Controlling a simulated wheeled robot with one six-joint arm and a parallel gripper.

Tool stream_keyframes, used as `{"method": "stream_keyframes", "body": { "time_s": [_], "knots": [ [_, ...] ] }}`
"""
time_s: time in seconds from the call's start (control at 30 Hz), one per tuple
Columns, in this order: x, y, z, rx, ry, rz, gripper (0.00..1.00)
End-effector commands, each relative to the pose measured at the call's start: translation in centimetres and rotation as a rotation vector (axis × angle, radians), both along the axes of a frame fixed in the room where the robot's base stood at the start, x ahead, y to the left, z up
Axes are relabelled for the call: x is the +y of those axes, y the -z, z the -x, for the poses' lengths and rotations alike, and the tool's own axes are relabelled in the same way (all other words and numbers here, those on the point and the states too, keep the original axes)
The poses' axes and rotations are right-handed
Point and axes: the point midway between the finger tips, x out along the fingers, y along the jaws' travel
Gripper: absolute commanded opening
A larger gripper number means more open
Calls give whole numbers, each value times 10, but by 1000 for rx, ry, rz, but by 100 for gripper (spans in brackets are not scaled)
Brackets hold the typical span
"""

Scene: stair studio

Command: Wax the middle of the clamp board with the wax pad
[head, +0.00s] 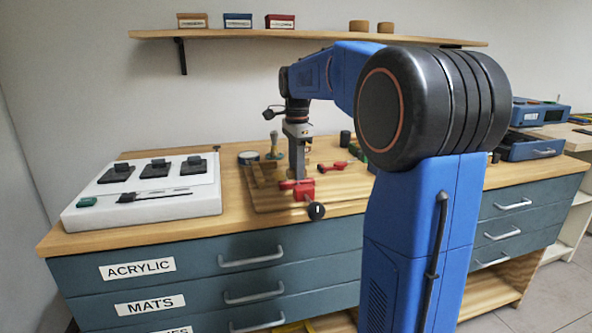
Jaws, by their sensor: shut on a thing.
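The clamp board (262,204) lies flat on the bench top, left of my arm. A red clamp with a black knob (303,191) sits at its front edge. A second red clamp (334,167) is farther back on the right. My gripper (298,177) points straight down over the board and is shut, its tips just behind the front clamp. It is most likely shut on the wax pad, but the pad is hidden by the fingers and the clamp. I cannot tell whether it touches the board.
A wooden-knobbed tool (273,147) and a round tin (248,157) stand behind the gripper on the left. A white panel with black pieces (88,211) fills the bench's left. A dark cylinder (345,139) stands at the back. A wall shelf (230,35) hangs above.

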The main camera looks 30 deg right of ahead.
Motion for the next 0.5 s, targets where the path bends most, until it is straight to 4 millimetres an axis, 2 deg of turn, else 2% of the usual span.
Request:
{"method": "stream_keyframes", "body": {
  "time_s": [0.17, 0.5],
  "knots": [
    [0, -7, 0, 2, 0, 0, 13],
    [0, -36, 0, 1, 0, 0, 13]
  ]
}}
